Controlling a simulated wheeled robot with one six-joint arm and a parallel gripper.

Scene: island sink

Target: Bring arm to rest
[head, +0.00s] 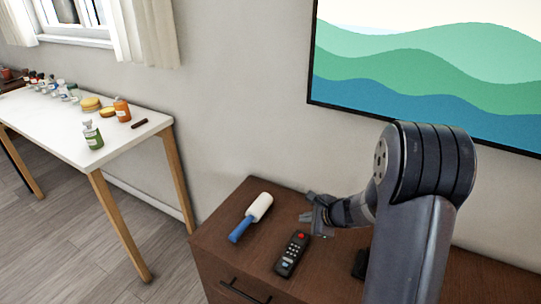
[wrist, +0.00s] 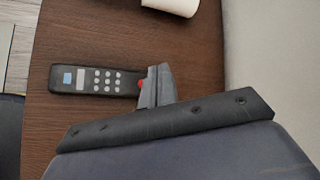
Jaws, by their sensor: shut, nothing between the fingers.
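My gripper (head: 308,215) is shut and empty. In the head view it hangs over the brown wooden dresser (head: 215,235), between a lint roller and a remote. In the wrist view the closed fingers (wrist: 157,85) show near the red button end of the remote. My dark grey arm reaches in from the right of the head view and is bent at the elbow.
The black remote (head: 291,254) lies on the dresser, and it also shows in the wrist view (wrist: 98,80). A lint roller (head: 251,217) with a blue handle lies beside it. A white table (head: 60,135) with bottles stands at left. A wall picture (head: 400,70) hangs behind.

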